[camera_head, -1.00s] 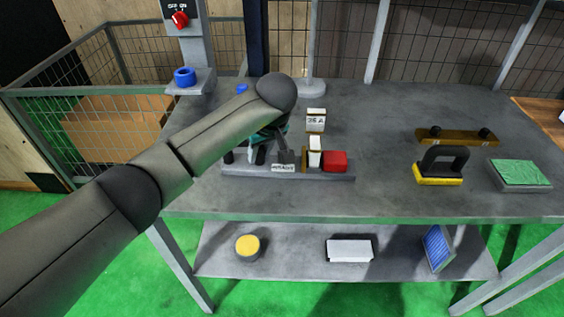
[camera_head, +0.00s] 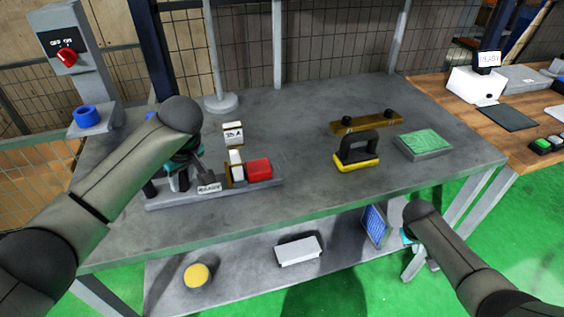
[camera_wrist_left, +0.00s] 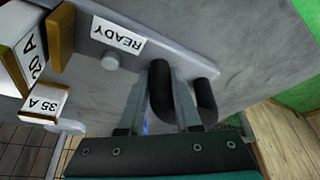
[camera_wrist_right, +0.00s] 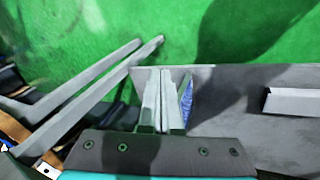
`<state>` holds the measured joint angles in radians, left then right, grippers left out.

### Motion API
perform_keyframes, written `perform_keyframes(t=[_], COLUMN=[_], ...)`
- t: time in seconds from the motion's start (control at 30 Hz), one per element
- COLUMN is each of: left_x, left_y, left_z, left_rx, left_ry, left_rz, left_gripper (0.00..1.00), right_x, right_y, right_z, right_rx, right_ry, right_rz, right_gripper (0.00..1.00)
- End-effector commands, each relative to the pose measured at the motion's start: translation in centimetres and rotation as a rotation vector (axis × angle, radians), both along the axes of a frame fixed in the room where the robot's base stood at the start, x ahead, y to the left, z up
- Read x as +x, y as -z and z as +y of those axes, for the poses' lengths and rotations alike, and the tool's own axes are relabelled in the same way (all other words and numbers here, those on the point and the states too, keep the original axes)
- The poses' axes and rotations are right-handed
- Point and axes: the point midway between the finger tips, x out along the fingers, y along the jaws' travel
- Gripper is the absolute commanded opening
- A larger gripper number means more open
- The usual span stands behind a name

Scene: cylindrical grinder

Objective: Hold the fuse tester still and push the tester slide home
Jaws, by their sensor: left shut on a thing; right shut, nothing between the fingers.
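The fuse tester has a long grey base (camera_head: 225,193) near the bench's left front, with a "READY" label that also shows in the left wrist view (camera_wrist_left: 118,36). A red block (camera_head: 259,169), probably the slide, is on its right end. A white fuse (camera_head: 236,163) stands upright beside it by a brass-coloured clip. My left gripper (camera_head: 172,183) is shut on the tester's black handle (camera_wrist_left: 160,92); my arm partly hides that end in the head view. My right gripper (camera_head: 412,250) is shut and empty, low in front of the bench; its fingers show in the right wrist view (camera_wrist_right: 162,98).
A "35 A" block (camera_head: 233,133) stands behind the tester. A black-and-yellow handled tool (camera_head: 356,152), a brown bar (camera_head: 366,122) and a green-topped block (camera_head: 424,143) are further right. A lower shelf (camera_head: 235,290) holds a white box. Bench space right of the red block is clear.

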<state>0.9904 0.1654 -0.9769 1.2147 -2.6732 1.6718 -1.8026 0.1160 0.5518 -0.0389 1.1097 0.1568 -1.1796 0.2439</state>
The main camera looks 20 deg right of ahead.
Motion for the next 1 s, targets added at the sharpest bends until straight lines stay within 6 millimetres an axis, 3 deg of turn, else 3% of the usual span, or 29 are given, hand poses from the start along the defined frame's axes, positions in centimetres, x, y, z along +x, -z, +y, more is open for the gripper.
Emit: perform_keyframes(t=[0.03, 0.2, 0.33, 0.43, 0.5, 0.57, 0.73, 0.9, 1.0], left_x=[0.0, 0.0, 0.0, 0.0, 0.0, 0.0, 0.0, 0.0, 0.0], left_y=[0.0, 0.0, 0.0, 0.0, 0.0, 0.0, 0.0, 0.0, 0.0], left_z=[0.0, 0.0, -0.1, -0.1, -0.1, -0.1, -0.1, -0.1, -0.1], left_rx=[0.000, -0.001, -0.001, -0.001, -0.001, -0.001, -0.002, -0.002, -0.002], left_ry=[0.000, 0.001, 0.001, 0.001, 0.002, 0.002, 0.002, 0.001, 0.001], left_rz=[-0.001, -0.002, -0.002, -0.002, -0.002, -0.002, -0.001, -0.002, -0.002], left_gripper=[0.00, 0.00, 0.00, 0.00, 0.00, 0.00, 0.00, 0.00, 0.00], right_x=[1.6, 3.9, 4.5, 5.3, 6.8, 8.2, 12.4, 15.2, 15.8], right_y=[-3.3, -12.3, -18.2, -22.0, -23.1, -22.9, -23.8, -26.9, -28.7], right_z=[-1.8, -5.3, -6.9, -6.4, -3.8, -1.0, 7.9, 16.9, 20.6], right_rx=[-0.023, -0.065, -0.084, -0.054, 0.034, 0.122, 0.377, 0.613, 0.705], right_ry=[0.042, 0.176, 0.259, 0.289, 0.251, 0.190, -0.030, -0.276, -0.388], right_rz=[-0.023, -0.061, -0.089, -0.116, -0.139, -0.154, -0.227, -0.314, -0.354], right_gripper=[0.00, 0.00, 0.00, 0.00, 0.00, 0.00, 0.00, 0.00, 0.00])
